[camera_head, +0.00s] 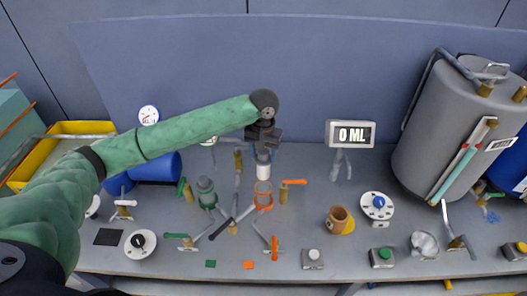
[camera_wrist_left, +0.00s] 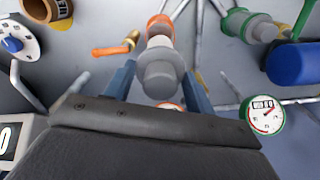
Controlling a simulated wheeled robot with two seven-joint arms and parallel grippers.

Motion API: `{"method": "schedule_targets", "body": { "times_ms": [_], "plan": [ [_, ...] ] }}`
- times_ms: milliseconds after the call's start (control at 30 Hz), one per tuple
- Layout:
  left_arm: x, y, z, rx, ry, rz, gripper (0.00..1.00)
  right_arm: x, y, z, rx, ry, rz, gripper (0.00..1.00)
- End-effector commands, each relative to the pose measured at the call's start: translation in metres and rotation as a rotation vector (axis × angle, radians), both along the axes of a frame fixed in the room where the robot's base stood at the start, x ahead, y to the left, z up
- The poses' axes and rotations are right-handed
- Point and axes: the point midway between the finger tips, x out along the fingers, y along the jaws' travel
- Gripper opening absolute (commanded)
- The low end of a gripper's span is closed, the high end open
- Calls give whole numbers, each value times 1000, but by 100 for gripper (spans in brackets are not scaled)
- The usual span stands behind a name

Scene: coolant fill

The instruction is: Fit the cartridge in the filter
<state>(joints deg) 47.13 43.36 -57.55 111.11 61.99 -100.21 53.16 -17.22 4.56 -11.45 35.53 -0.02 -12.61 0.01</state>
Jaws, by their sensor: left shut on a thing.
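My left gripper (camera_head: 264,150) points down and is shut on the white cartridge (camera_head: 263,170). In the left wrist view the cartridge's grey cap (camera_wrist_left: 160,75) sits between the two blue fingers, with its paler body beyond. The filter (camera_head: 263,199), a housing with orange fittings, stands on the bench just below the cartridge in the head view. In the left wrist view the filter's orange ring (camera_wrist_left: 160,22) shows beyond the cartridge's far end. The cartridge looks upright, close to the filter's mouth; I cannot tell whether they touch. My right gripper is not in view.
A green-fitted housing (camera_head: 206,193) stands left of the filter, and an orange-handled valve (camera_head: 284,190) to its right. A brown cup (camera_head: 338,218), a dial (camera_head: 377,205) and the display reading 0 ML (camera_head: 351,134) are further right. A large grey tank (camera_head: 440,130) fills the right.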

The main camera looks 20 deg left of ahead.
Motion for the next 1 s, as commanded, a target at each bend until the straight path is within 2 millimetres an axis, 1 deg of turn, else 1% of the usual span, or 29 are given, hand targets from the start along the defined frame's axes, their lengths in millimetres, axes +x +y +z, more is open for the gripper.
{"method": "schedule_targets", "body": {
  "times_ms": [200, 533, 700, 1000],
  "plan": [
    [0, 0, -18, 1, 2, 1, 15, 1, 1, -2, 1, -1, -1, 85],
    [0, 0, -43, 0, 1, -1, 15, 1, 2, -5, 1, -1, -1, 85],
    [0, 0, -48, 0, 1, -1, 15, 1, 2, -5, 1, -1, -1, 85],
    [0, 0, -48, 0, 0, 0, 15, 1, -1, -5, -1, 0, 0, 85]
  ]
}}
